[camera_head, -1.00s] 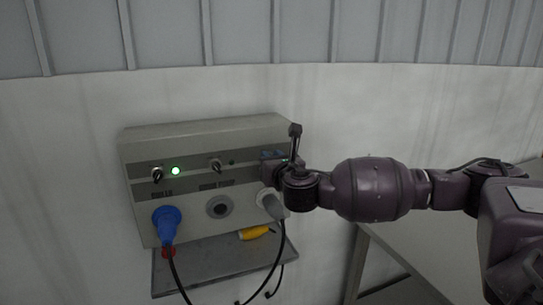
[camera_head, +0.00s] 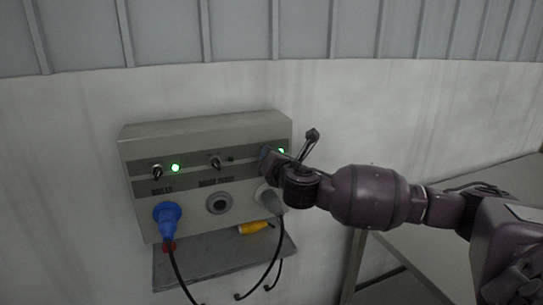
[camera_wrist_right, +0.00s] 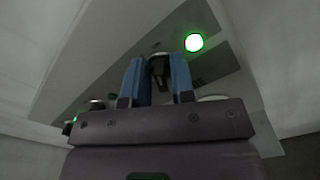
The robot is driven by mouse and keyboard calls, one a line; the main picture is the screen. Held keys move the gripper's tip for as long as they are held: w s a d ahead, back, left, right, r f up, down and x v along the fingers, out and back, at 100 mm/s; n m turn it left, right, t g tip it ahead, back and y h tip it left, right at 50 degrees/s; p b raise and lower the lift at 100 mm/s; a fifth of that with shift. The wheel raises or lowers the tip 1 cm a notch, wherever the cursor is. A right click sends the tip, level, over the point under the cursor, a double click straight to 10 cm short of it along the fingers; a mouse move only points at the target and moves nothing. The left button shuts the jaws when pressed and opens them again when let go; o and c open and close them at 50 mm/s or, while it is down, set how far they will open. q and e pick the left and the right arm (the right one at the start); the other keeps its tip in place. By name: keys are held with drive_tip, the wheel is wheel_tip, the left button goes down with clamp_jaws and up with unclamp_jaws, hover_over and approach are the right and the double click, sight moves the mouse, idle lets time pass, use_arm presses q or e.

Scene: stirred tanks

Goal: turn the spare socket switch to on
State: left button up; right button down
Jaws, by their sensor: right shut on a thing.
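A grey switch panel (camera_head: 240,135) on the pale wall carries three rotary switches in a row. My right gripper (camera_head: 267,156) reaches in from the right and covers the rightmost switch. In the right wrist view its blue fingers (camera_wrist_right: 157,78) are shut on the dark knob of that switch (camera_wrist_right: 160,70). The label beside it is mostly hidden. My left gripper is not in view.
The left switch (camera_head: 157,172) has a lit green lamp (camera_head: 175,168); the lamp by the middle switch (camera_head: 215,162) is dark. Cables hang down.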

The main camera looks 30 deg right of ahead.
drive_tip(key=c, duration=1.2)
unclamp_jaws()
drive_tip(key=v, duration=1)
drive_tip(key=shift+s+b, duration=0.35)
drive_tip(key=shift+b, duration=0.1)
drive_tip(key=shift+a, duration=0.15)
